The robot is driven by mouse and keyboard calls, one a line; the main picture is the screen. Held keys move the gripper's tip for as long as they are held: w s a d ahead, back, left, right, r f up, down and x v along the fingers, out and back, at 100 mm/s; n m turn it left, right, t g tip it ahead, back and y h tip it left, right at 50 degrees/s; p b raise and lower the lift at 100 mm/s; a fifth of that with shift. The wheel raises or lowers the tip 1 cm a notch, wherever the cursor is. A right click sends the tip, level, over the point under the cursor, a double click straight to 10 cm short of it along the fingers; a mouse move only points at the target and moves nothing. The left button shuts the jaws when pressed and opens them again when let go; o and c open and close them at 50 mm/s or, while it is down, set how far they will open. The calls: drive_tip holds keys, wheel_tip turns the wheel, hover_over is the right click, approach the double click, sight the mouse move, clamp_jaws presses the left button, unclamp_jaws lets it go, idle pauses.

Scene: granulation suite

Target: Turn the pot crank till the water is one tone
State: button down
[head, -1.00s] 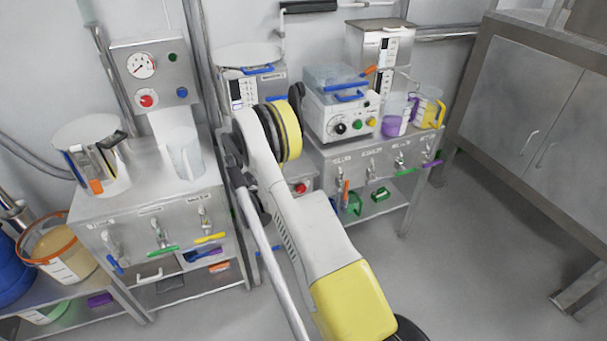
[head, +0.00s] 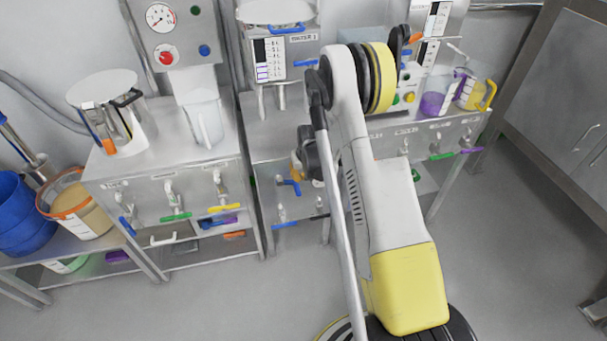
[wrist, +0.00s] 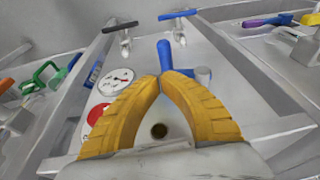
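In the head view the blue handle (head: 290,186) shows low at the front of the middle bench. My gripper (wrist: 160,79) has its yellow fingers arched, with the tips together at the base of the blue handle. I see nothing clearly pinched between them. In the head view my gripper (head: 298,166) is mostly hidden by my arm. A lidded metal pot (head: 104,88) stands on the left bench. No water is clearly visible by the handle.
A gauge (wrist: 116,82) and a red button (wrist: 97,117) lie close to my fingers. Valve levers, one blue (wrist: 178,14) and one black (wrist: 121,24), are beyond. The right floor (head: 500,240) is clear.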

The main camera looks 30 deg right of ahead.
drive_tip(key=shift+a+f+b, duration=0.2)
drive_tip(key=shift+f+b, duration=0.35)
drive_tip(key=shift+f, duration=1)
drive_tip(key=shift+w+f, duration=0.1)
drive_tip(key=shift+f, duration=0.05)
drive_tip(key=shift+f+y, duration=0.15)
drive_tip(key=shift+y, duration=0.25)
